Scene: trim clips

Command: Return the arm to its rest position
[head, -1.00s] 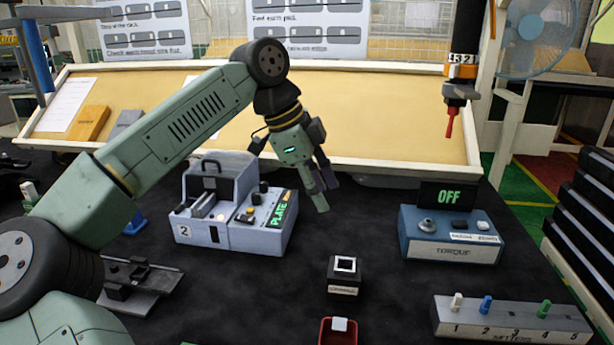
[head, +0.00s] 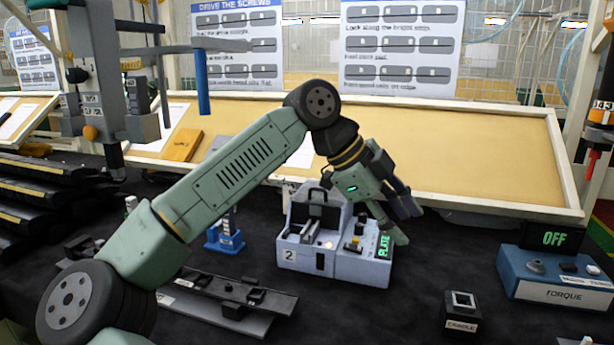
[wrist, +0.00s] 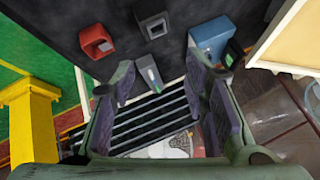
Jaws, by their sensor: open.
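My arm reaches up and to the right across the head view. My gripper (head: 402,222) hangs in the air at the arm's end, in front of and above the right side of the white machine marked 2 (head: 305,257). In the wrist view my gripper (wrist: 165,90) has its two fingers apart with nothing held between them. Past the fingers, well below, a dark stack of trays with pale edges (wrist: 150,117) shows.
A cradle block (head: 461,312) and the blue torque box (head: 555,277) reading OFF stand at right. A blue stand (head: 224,237) and dark rails (head: 230,300) lie at left. A hanging tool (head: 204,82) is at upper left. Black mat is clear between machine and cradle.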

